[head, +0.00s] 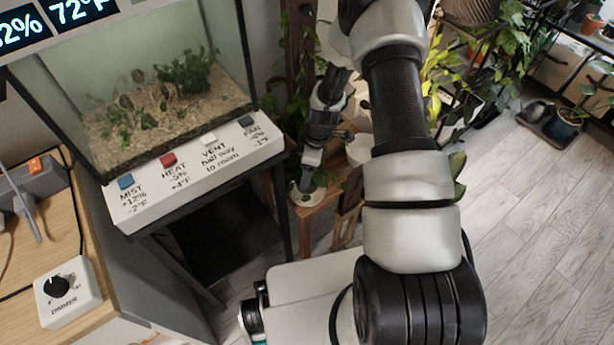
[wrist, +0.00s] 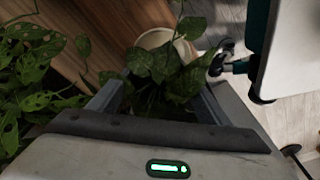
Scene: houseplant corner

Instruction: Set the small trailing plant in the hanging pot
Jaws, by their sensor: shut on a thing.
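My gripper (head: 311,163) points down beside the wooden stand in the head view, left of my forearm. In the wrist view my gripper (wrist: 158,98) is shut on the small trailing plant (wrist: 165,75), whose dark green leaves spread between and beyond the fingers. The plant's base is dark and mostly hidden between the fingers. A round whitish pot or dish (head: 306,192) with some green shows just below my gripper in the head view. I cannot tell whether it belongs to the held plant. I cannot make out the hanging pot for certain.
A glass terrarium (head: 165,100) and its button panel (head: 195,170) stand at the left. A wooden stand (head: 325,205) is close below my gripper. Leafy plants (wrist: 35,75) crowd the wrist view's left. Open wooden floor (head: 530,230) lies at the right.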

